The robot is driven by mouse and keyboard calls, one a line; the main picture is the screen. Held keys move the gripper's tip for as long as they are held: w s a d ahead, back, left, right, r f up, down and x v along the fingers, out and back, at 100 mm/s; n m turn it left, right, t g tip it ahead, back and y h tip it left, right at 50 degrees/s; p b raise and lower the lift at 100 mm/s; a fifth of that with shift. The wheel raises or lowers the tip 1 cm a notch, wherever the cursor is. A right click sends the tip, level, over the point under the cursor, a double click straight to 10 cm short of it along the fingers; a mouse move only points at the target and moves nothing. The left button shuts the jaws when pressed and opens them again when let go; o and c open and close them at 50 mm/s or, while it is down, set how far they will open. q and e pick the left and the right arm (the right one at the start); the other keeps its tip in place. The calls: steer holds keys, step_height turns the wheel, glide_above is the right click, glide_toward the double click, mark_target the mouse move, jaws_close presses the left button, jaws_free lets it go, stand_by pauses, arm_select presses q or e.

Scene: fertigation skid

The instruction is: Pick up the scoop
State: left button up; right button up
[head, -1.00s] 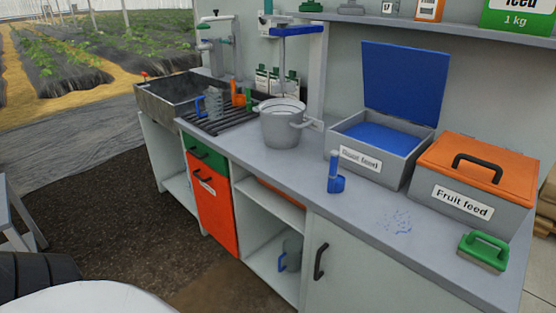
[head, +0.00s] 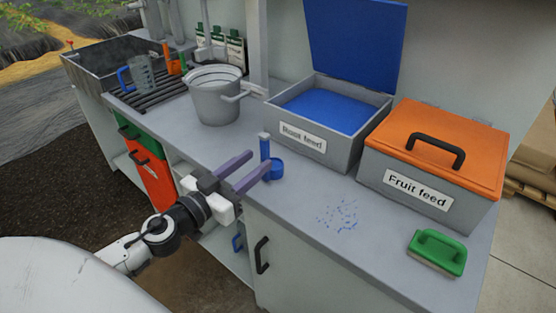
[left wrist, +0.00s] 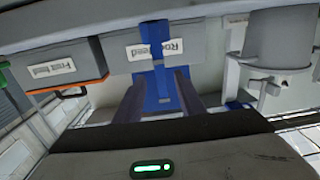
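The blue scoop (head: 265,148) stands on the grey counter in front of the root feed box, its handle upright and its cup low at the right. In the left wrist view the scoop (left wrist: 159,78) shows ahead, between the two fingers. My left gripper (head: 261,160) is open, its purple fingers pointing at the scoop from the counter's front edge. The fingertips are close to the scoop; I cannot tell whether they touch it. Part of the scoop is hidden behind the near finger in the head view. My right gripper is not in view.
The grey root feed box (head: 352,145) stands open, its blue lid up. The fruit feed box (head: 380,178) is shut under an orange lid (head: 410,140). A grey bucket (head: 215,100) stands left of the scoop. A green brush (head: 437,250) and blue spilled grains (head: 338,214) lie on the counter.

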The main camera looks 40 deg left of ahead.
mark_target(263, 154)
arm_select(q)
steer(key=w+p, duration=0.1)
steer(key=w, duration=0.2)
steer(key=shift+w+r, duration=0.2)
steer(key=shift+w+d, duration=0.1)
steer(key=shift+w, duration=0.4)
steer(key=w+p, duration=0.2)
steer(key=w, duration=0.2)
steer(key=shift+w+r, duration=0.2)
steer(key=shift+w+d+f, duration=0.1)
steer(key=shift+w+f, duration=0.05)
steer(key=shift+w, duration=0.3)
jaws_close()
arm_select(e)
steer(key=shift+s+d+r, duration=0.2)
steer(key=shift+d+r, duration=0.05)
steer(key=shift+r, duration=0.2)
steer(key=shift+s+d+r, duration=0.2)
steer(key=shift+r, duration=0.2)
